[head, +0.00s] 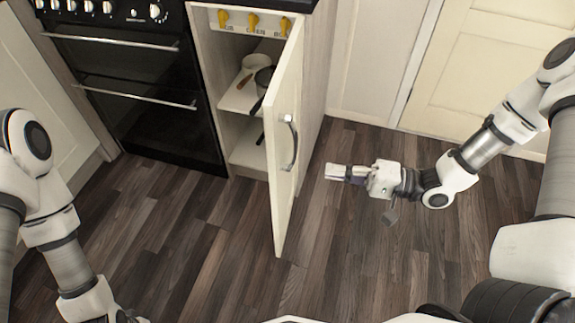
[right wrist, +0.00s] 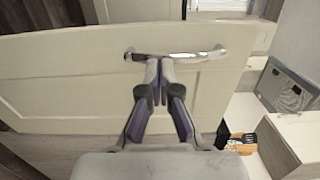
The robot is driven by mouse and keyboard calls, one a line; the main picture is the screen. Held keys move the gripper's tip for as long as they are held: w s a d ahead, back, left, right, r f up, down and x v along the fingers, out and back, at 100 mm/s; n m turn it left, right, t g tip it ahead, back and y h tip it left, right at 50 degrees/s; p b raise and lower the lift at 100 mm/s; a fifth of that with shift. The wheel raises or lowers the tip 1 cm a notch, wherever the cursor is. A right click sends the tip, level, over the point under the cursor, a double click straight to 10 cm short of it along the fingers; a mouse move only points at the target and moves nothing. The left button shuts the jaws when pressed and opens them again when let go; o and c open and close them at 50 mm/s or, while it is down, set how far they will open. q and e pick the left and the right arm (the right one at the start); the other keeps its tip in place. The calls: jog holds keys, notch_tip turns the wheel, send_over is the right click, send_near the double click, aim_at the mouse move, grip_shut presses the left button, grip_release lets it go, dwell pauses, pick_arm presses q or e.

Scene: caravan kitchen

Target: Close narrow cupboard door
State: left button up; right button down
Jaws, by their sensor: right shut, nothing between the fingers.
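The narrow cupboard door (head: 284,190) stands open, swung out from the cupboard towards me, with its outer face to the right. A curved metal handle (head: 289,142) is on that face. My right gripper (head: 336,172) is shut and empty, to the right of the door in the head view. In the right wrist view the shut fingertips (right wrist: 160,66) overlap the lower edge of the handle (right wrist: 175,55), in front of the cream door panel (right wrist: 70,80). I cannot tell whether they touch. My left arm is at the lower left; its gripper is at the frame edge, fingers not visible.
Shelves (head: 240,98) inside the cupboard hold a white pot (head: 256,63) and a dark pan (head: 264,77). A black oven (head: 140,90) stands left of the cupboard. Yellow valve levers (head: 253,22) sit above the opening. The wooden floor (head: 190,220) in front is clear.

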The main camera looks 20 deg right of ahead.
aim_at(277, 163)
jog(key=b+x, duration=0.3)
jog(key=x, duration=0.6)
jog(key=shift+a+f, duration=0.2)
jog(key=shift+w+a+r, duration=0.15)
jog(key=shift+w+a, duration=0.1)
jog(key=shift+a, duration=0.05)
jog(key=shift+w+a, duration=0.1)
